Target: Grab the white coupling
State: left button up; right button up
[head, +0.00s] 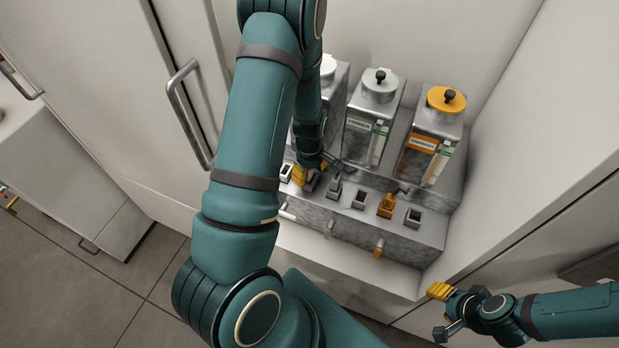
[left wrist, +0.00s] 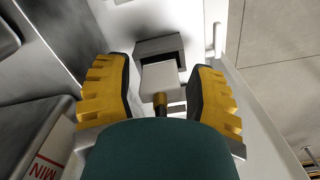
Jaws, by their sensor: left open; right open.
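The white coupling (left wrist: 160,78) is a pale block with a brass-coloured stem, in the left wrist view, upright by a dark square socket (left wrist: 158,47). My left gripper (left wrist: 160,72) is open, with a yellow-padded finger on each side of the coupling and a gap showing on both sides. In the head view my left gripper (head: 308,173) is low at the left end of the socket row, and my arm hides part of that area. My right gripper (head: 441,311) is open and empty at the lower right.
A metal dispenser (head: 425,232) carries a row of sockets, with a grey coupling (head: 335,187) and an orange coupling (head: 387,206). Behind stand a grey-lidded canister (head: 370,130) and an orange-lidded canister (head: 431,137). A white wall (head: 520,150) bounds the right.

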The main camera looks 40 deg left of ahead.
pick_arm(q)
grip_shut()
jog(key=shift+r, duration=0.2)
